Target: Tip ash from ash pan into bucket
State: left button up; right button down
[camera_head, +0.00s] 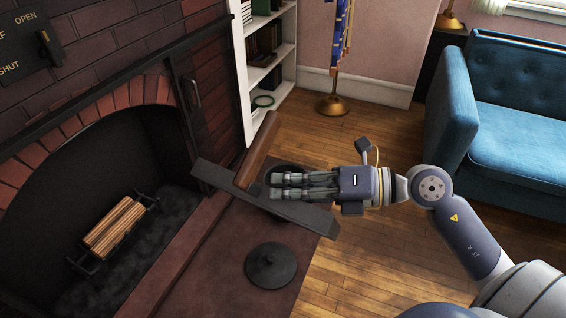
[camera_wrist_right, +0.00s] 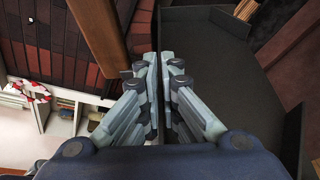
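The ash pan (camera_head: 307,217) is a long, dark grey tray with a brown wooden handle (camera_head: 258,152). It is held above the hearth's right part. My right gripper (camera_head: 276,186) reaches in from the right and is shut on the pan's edge near the handle. In the right wrist view the closed fingers (camera_wrist_right: 159,62) meet at a thin wall, with the pan's dark interior (camera_wrist_right: 210,85) to the right. Whether ash lies in it, I cannot tell. A dark round rim, likely the bucket (camera_head: 300,167), shows partly behind the gripper and pan. My left gripper is not in view.
A dark round lid (camera_head: 270,265) lies on the hearth slab (camera_head: 205,275). The brick fireplace with a log grate (camera_head: 113,228) is at left. A white bookshelf (camera_head: 287,60), brass stand (camera_head: 332,104) and blue sofa (camera_head: 515,130) stand around open wooden floor (camera_head: 385,250).

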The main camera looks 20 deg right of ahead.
aim_at(283, 210)
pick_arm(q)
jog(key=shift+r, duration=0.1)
pick_arm(e)
jog(key=s+a+f+n, duration=0.1)
jog(key=s+a+f+n+h, duration=0.1)
jog(key=a, duration=0.1)
jog(key=shift+a+f+n+h, duration=0.1)
jog(key=shift+a+n+h, duration=0.05)
jog(key=shift+n+h, duration=0.2)
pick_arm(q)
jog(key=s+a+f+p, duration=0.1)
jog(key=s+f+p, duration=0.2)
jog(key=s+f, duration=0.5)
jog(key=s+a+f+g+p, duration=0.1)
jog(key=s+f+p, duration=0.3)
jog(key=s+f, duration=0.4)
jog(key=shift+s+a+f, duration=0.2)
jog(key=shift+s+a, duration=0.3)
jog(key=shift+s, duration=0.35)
pick_arm(e)
jog(key=s+a+f+n+t+h, duration=0.1)
jog(key=s+a+f+n+h, duration=0.3)
jog(key=a+f+n, duration=0.1)
jog(key=shift+a+t, duration=0.4)
jog(key=shift+a, duration=0.25)
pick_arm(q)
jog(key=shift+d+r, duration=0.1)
pick_arm(e)
jog(key=shift+n, duration=0.25)
